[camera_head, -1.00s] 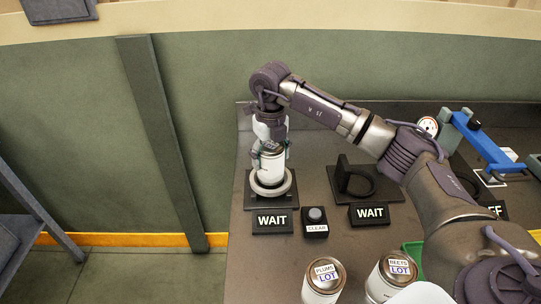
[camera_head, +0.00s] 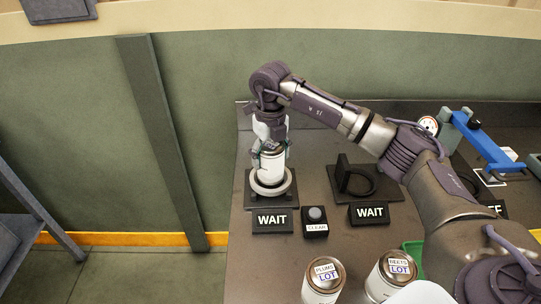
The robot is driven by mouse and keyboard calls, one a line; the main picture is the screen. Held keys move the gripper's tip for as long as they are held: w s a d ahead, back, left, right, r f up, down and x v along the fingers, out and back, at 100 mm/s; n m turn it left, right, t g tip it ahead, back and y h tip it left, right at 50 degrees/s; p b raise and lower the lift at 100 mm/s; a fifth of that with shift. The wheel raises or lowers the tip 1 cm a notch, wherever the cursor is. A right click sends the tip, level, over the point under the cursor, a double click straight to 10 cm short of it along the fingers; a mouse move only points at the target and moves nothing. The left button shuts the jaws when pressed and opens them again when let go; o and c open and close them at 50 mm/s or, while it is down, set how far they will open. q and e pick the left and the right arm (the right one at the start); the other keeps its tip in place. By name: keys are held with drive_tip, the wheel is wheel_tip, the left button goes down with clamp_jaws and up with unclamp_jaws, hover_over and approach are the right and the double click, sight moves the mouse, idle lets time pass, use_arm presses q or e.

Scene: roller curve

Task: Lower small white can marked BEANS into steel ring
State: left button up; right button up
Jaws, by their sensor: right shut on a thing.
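A small white can (camera_head: 271,168) stands upright at the left station, its lower end at the steel ring (camera_head: 271,190). Its marking cannot be read here. The ring sits on a dark base behind a WAIT sign (camera_head: 272,220). My right gripper (camera_head: 271,151) is shut on the can's upper part from above. Whether the can's bottom rests on the base is hidden by the ring's front. My left gripper is not in view.
A second, dark ring (camera_head: 355,181) is empty behind another WAIT sign (camera_head: 369,213). A CLEAR button box (camera_head: 315,222) stands between the signs. PLUMS (camera_head: 323,282) and BEETS (camera_head: 390,275) cans stand at the front. A blue-armed device (camera_head: 485,145) is at the right.

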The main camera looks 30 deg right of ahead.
sight(270, 144)
drive_tip(key=shift+f+b, duration=1.3)
drive_tip(key=shift+f, duration=0.75)
idle(2.4)
drive_tip(key=shift+r, duration=0.1)
idle(1.8)
drive_tip(key=shift+r+p, duration=2.5)
drive_tip(key=shift+r, duration=1.25)
